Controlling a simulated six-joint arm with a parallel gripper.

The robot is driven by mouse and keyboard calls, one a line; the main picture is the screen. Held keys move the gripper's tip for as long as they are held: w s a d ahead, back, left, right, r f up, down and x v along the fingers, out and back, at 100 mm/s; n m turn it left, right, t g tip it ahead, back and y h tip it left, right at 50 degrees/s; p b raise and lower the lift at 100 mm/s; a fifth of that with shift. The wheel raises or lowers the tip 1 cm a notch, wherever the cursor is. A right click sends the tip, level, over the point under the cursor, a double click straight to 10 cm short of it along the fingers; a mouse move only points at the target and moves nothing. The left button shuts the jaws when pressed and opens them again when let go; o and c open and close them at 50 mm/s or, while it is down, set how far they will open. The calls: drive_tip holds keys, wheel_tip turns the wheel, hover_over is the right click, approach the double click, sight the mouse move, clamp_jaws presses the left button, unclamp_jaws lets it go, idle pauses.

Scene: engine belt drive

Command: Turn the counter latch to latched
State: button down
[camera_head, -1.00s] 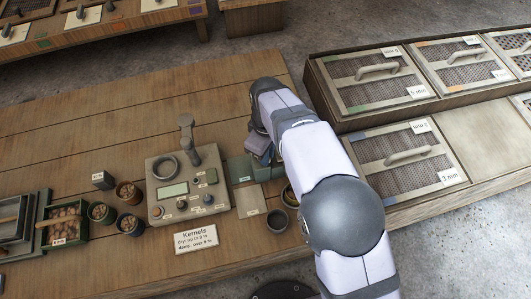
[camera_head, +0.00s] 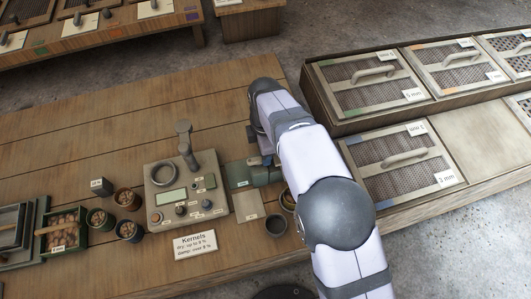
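A grey-beige meter (camera_head: 187,192) stands on the wooden counter (camera_head: 110,125). It has a display, several knobs, a round ring and an upright lever (camera_head: 186,145) with a dark knob. Right of it is a flat green plate (camera_head: 237,174) with a rounded grey-green part (camera_head: 264,175) at its right end. I cannot tell for certain which part is the counter latch. My gripper (camera_head: 264,158) is low over the right side of the counter, just above that grey-green part. My arm hides most of it, so its fingers and any contact are not clear.
Several small cups, including a dark one (camera_head: 276,224), stand near the meter. A Kernels sign (camera_head: 195,243) lies in front. A nut tray (camera_head: 64,232) is at left. Sieve trays with handles (camera_head: 402,160) fill the right. The counter's back left is clear.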

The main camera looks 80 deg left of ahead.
drive_tip(key=shift+a+r, duration=0.1)
drive_tip(key=shift+a, duration=0.05)
idle(0.4)
drive_tip(key=c, duration=1.7)
unclamp_jaws()
drive_tip(key=shift+c, duration=0.2)
drive_tip(key=shift+r+b, duration=1)
drive_tip(key=shift+r, duration=2.65)
